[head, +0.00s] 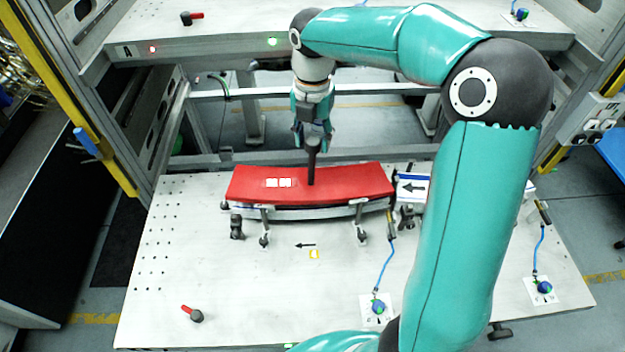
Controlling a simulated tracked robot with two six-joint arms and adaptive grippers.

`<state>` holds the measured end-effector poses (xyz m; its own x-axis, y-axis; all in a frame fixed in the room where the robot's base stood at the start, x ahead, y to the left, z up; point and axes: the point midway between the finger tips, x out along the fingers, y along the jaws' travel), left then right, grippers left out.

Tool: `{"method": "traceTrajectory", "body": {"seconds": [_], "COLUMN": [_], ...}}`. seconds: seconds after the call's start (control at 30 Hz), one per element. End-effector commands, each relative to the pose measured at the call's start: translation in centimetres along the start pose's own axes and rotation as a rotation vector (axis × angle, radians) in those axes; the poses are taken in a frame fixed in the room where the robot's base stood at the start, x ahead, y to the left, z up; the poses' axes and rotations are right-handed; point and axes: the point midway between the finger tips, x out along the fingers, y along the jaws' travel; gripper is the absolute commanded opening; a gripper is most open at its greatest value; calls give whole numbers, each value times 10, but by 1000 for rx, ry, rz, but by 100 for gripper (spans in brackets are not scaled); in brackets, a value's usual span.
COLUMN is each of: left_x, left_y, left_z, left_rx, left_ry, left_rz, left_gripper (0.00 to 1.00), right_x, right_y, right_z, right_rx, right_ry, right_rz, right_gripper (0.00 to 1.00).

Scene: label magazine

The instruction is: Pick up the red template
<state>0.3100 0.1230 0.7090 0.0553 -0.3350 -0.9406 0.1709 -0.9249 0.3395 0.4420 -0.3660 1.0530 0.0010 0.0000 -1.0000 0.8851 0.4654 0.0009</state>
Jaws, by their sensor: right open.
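The red template (350,184) is a long, slightly curved red plate with small white labels (278,183) left of its middle. It lies on a grey fixture (290,212) with several legs at the back of the workbench. My right gripper (311,178) points straight down at the middle of the template. It is open, though its fingers overlap edge-on here. Its tips hide a small strip of the template; I cannot tell whether they touch it. My left gripper is not in view.
A white block with a black arrow (412,188) stands just right of the template, partly behind my right arm. The bench (230,290) is mostly clear in front. A red-handled clamp lever (194,314) and a blue-cabled device (377,307) sit near the front.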

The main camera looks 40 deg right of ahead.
Motion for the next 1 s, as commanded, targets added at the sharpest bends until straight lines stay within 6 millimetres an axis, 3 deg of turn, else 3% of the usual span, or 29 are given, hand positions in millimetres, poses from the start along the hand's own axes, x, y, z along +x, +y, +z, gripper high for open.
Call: {"method": "traceTrajectory", "body": {"seconds": [0.3,0.6,0.9,1.0], "left_x": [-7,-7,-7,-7], "left_y": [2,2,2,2], "left_z": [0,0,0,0], "left_rx": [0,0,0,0], "left_ry": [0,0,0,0], "left_rz": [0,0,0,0], "left_gripper": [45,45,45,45], "right_x": [41,47,47,47], "right_y": [-2,-2,-2,-2], "right_z": [-6,-5,-5,-5], "right_rx": [0,0,1,1], "right_ry": [2,1,0,0], "right_rz": [-4,-1,-1,-1], "right_gripper": [46,46,0,0]}}
